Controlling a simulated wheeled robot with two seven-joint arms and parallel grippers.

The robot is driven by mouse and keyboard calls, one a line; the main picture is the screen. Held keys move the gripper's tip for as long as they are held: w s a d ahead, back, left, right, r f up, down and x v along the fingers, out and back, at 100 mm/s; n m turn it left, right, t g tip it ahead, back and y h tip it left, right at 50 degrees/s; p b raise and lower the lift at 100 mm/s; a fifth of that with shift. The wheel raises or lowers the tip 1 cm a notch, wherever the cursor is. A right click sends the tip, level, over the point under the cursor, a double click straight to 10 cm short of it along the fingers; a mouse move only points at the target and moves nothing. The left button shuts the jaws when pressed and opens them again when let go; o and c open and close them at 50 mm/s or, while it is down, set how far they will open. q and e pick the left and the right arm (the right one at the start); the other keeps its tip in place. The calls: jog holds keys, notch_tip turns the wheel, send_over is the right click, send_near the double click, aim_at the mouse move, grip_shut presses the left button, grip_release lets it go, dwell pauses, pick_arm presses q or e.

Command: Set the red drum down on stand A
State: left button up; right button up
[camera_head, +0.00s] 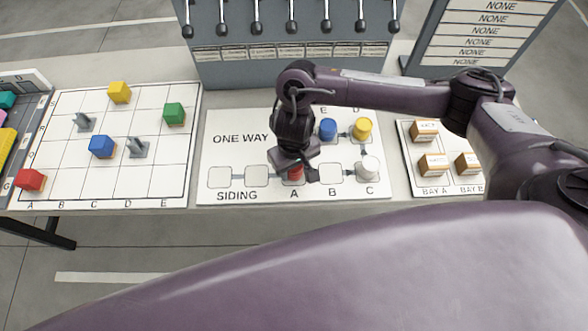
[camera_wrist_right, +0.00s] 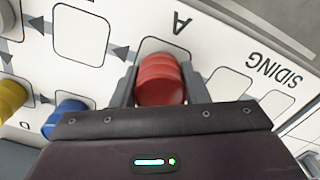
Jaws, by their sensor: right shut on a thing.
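The red drum (camera_head: 295,175) is over stand A in the head view, partly hidden by my right gripper (camera_head: 294,172). In the right wrist view the red drum (camera_wrist_right: 160,80) sits between the two fingers of my right gripper (camera_wrist_right: 160,88), which is shut on it. Stand A (camera_wrist_right: 176,46) is the outlined square by the letter A, and the drum covers most of it. I cannot tell whether the drum's base touches the board. My left gripper is not in view.
A blue drum (camera_head: 328,129) and a yellow drum (camera_head: 362,128) stand behind, and a white drum (camera_head: 369,168) stands on C. Stand B (camera_head: 330,173) and the siding squares (camera_head: 238,176) are empty. Boxes (camera_head: 433,163) are at right; a grid board with cubes (camera_head: 102,146) is at left.

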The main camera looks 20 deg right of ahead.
jog(key=shift+f, duration=0.35)
jog(key=o, duration=1)
notch_tip(320, 180, up, 12)
jog(key=p, duration=0.4)
jog(key=shift+r+p, duration=0.15)
jog(key=shift+p, duration=0.15)
jog(key=shift+s, duration=0.1)
